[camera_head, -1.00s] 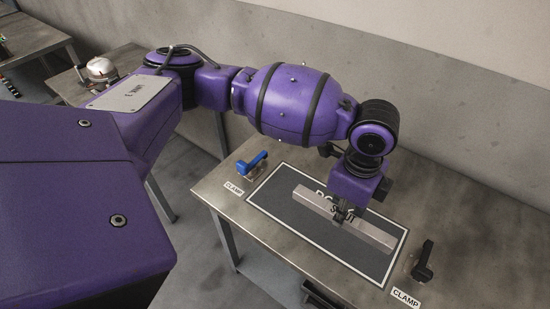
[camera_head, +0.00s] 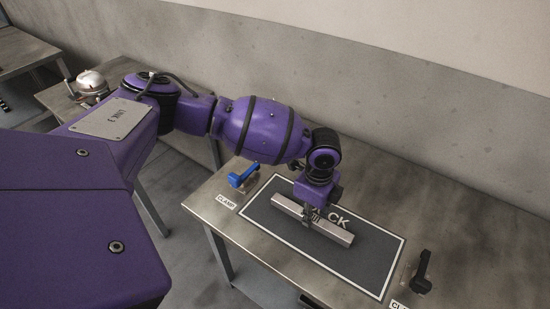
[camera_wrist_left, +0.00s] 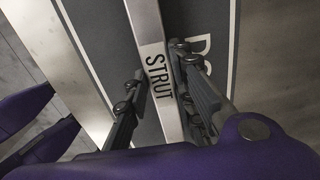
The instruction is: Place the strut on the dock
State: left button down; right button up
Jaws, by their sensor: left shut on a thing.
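The strut (camera_head: 334,232) is a long pale metal bar. My left gripper (camera_head: 310,215) is shut on it near its middle and holds it over the dock, lengthwise along it. The dock (camera_head: 370,262) is a dark rectangle with a white border on the table, its lettering partly hidden by the gripper and strut. In the left wrist view the strut (camera_wrist_left: 146,30), marked STRUT, runs between the two fingers (camera_wrist_left: 155,90), with the dock (camera_wrist_left: 100,45) beneath. Whether the strut touches the dock I cannot tell. My right gripper is out of view.
A blue-handled clamp (camera_head: 243,175) stands at the dock's left end and a black-handled clamp (camera_head: 421,272) at its right end. The table (camera_head: 260,238) has bare metal around the dock. A wall stands behind. A side table with a rounded metal object (camera_head: 90,82) is at the far left.

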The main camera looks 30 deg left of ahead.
pick_arm(q)
jog(key=shift+f, duration=0.1)
jog(key=c, duration=1.5)
grip_release()
notch_tip(320, 180, up, 12)
jog(key=shift+r+p, duration=0.25)
jog(key=shift+p, duration=0.15)
